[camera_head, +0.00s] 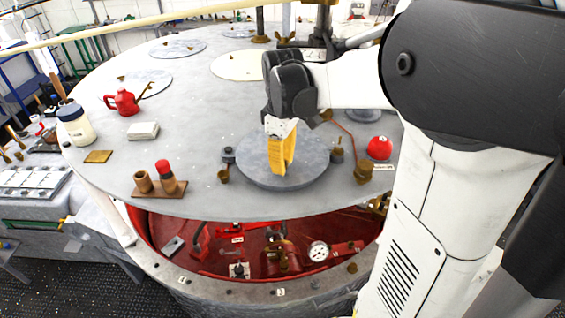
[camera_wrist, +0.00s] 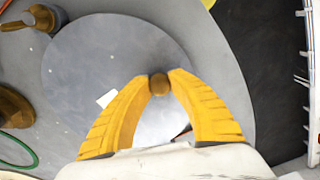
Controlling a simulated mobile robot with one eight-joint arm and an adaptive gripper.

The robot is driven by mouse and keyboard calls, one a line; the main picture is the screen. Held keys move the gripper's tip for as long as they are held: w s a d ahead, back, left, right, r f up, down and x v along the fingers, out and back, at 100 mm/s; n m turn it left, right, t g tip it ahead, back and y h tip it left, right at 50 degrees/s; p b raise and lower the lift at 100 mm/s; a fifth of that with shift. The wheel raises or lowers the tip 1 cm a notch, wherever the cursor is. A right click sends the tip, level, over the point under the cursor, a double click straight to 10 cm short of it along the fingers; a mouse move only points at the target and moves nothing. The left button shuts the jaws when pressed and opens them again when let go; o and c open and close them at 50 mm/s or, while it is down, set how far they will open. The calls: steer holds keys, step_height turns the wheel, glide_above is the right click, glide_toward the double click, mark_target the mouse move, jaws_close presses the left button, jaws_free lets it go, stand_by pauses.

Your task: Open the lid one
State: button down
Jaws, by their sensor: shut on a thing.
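A round grey lid (camera_head: 312,172) lies flat on the large grey deck, near its front edge. It fills the middle of the wrist view (camera_wrist: 90,65). My gripper (camera_head: 279,172) points down over this lid. In the wrist view its yellow fingers (camera_wrist: 160,82) are closed around a small brass knob (camera_wrist: 159,85) on the lid. The knob is hidden behind the fingers in the head view. The lid looks level, and I cannot tell any gap under it. No number is readable on it.
A red dome (camera_head: 380,147) and small brass fittings (camera_head: 336,155) stand close beside the lid. A wooden stand with cups (camera_head: 160,188), a red oil can (camera_head: 123,101) and a white jar (camera_head: 75,125) are at left. Below the front edge is an open red bay (camera_head: 260,245).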

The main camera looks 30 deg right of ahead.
steer(key=shift+w+d, duration=0.1)
steer(key=shift+w+d+f+n+b, duration=0.1)
steer(key=shift+w+d+n+b, duration=0.2)
steer(key=shift+d, duration=0.15)
steer(key=w+d+n+b, duration=0.2)
steer(key=w+d+n, duration=0.4)
steer(key=shift+w+d+b, duration=0.15)
steer(key=shift+w+b, duration=0.05)
steer(key=shift+b, duration=0.2)
steer(key=shift+w+d+n, duration=0.3)
steer(key=shift+w+n, duration=0.2)
steer(key=shift+w, duration=0.2)
steer(key=c, duration=1.2)
jaws_free()
steer(key=shift+o, duration=0.2)
